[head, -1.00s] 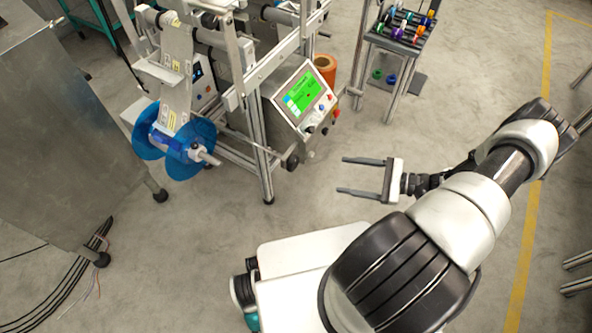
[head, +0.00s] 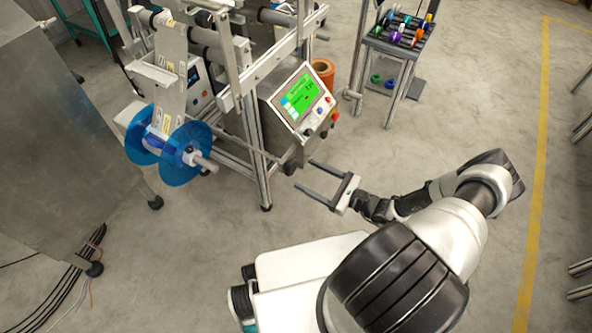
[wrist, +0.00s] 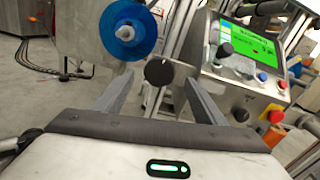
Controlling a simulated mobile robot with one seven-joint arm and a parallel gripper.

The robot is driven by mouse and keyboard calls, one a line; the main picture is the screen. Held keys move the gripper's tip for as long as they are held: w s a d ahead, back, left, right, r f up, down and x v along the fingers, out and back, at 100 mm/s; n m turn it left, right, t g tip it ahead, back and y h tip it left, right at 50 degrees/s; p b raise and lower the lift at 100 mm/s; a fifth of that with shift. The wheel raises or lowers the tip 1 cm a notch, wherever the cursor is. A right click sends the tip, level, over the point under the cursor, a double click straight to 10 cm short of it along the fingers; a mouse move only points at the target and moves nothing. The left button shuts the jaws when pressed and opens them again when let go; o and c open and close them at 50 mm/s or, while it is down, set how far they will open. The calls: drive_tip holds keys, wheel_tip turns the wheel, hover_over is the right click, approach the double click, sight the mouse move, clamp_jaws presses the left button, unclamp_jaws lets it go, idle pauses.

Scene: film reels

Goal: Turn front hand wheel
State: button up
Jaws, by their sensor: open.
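A dark round hand wheel (head: 290,167) sits at the front of the machine, low and below the control panel. In the wrist view the hand wheel (wrist: 158,72) shows face-on, between and beyond my fingertips. My gripper (head: 305,175) is open and empty, its two fingers pointing at the wheel from the right. In the wrist view my gripper (wrist: 158,80) has one finger on each side of the wheel's outline. The fingertips look close to the wheel; I cannot tell whether they touch it.
The control panel (head: 304,97) with a green screen and several buttons is just above the wheel. A blue film reel (head: 178,153) with a protruding shaft is to the left. A steel cabinet (head: 62,120) stands far left. A rack (head: 392,52) of spools stands behind.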

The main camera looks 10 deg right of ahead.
sight(293, 169)
drive_tip(key=shift+b+x, duration=0.3)
drive_tip(key=shift+x, duration=2.45)
drive_tip(key=c, duration=1.1)
drive_tip(key=shift+o, duration=0.3)
drive_tip(key=shift+n, duration=0.4)
drive_tip(key=n+p, duration=0.1)
drive_tip(key=n, duration=0.1)
drive_tip(key=shift+n, duration=0.4)
drive_tip(key=shift+s+n+p, duration=0.1)
drive_tip(key=shift+n+p, duration=0.35)
drive_tip(key=shift+n, duration=1.75)
